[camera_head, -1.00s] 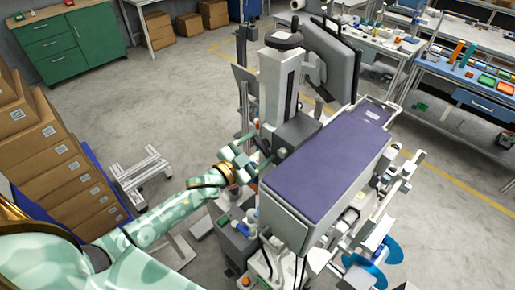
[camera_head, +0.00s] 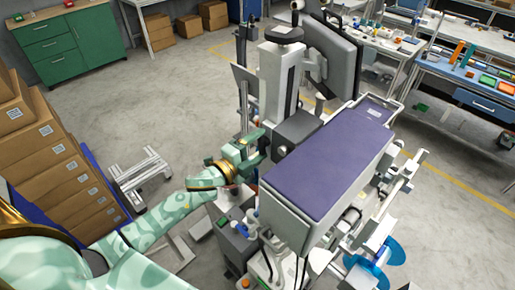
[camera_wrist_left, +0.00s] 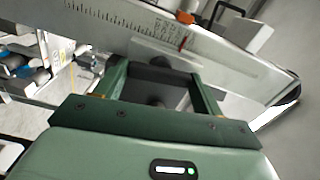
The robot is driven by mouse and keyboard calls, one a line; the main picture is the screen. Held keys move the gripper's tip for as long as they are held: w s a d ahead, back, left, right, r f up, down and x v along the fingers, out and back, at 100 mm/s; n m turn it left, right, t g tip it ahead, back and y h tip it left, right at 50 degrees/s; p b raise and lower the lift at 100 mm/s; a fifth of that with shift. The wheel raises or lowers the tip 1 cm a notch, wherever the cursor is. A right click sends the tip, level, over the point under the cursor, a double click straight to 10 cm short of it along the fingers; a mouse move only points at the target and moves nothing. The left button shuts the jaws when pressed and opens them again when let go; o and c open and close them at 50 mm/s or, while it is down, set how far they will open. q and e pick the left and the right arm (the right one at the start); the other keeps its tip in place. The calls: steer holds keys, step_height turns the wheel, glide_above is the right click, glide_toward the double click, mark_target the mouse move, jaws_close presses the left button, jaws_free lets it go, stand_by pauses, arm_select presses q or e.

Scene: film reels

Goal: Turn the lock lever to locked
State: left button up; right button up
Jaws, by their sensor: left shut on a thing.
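My left gripper (camera_head: 256,143) reaches the left side of the grey column of the wheeled machine (camera_head: 283,85). In the left wrist view its two green fingers (camera_wrist_left: 157,85) stand on either side of a dark piece, probably the lock lever (camera_wrist_left: 155,75), and are closed on it. The piece lies beside a pale metal plate with a ruled scale (camera_wrist_left: 140,22) and a red mark. The lever's locked or unlocked position cannot be told. In the head view the lever is hidden by my gripper. My right gripper is not in view.
A purple padded top (camera_head: 330,160) sits right of the column, with a dark monitor (camera_head: 330,55) behind. A grey box (camera_head: 237,240) is below my left forearm. Stacked cartons (camera_head: 50,150) stand at left. The floor between cartons and machine is mostly clear.

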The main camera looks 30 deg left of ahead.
arm_select(q)
steer(key=shift+m, duration=0.6)
steer(key=o, duration=0.7)
steer(key=b+v, duration=0.3)
steer(key=v, duration=1.3)
steer(key=shift+s+b, duration=0.2)
steer(key=shift+b, duration=0.1)
steer(key=shift+f, duration=0.1)
